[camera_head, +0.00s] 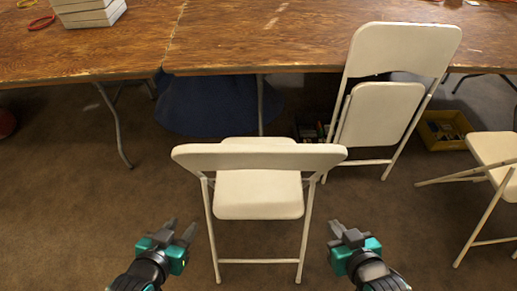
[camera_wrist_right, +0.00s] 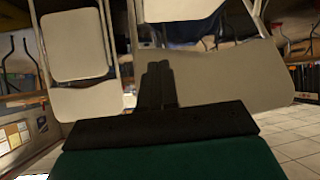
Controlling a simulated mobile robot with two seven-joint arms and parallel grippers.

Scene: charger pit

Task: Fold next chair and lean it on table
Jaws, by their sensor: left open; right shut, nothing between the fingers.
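An unfolded white folding chair (camera_head: 258,196) stands in front of the wooden table (camera_head: 260,45), its backrest nearest me and its seat toward the table. A second white chair (camera_head: 383,112) is folded and leans on the table edge to the right. A third white chair (camera_head: 497,160) stands unfolded at the right edge, partly cut off. My left gripper (camera_head: 180,231) is open and empty, left of the middle chair. My right gripper (camera_head: 340,229) is shut and empty, right of it, apart from the chair. The right wrist view shows its closed fingers (camera_wrist_right: 157,84) with white chair parts beyond.
A stack of pale boxes (camera_head: 88,12) stands on the table at the top left. A blue cloth-like object (camera_head: 205,104) and a yellow bin (camera_head: 443,129) are on the floor under or near the table. The carpet in front and left is clear.

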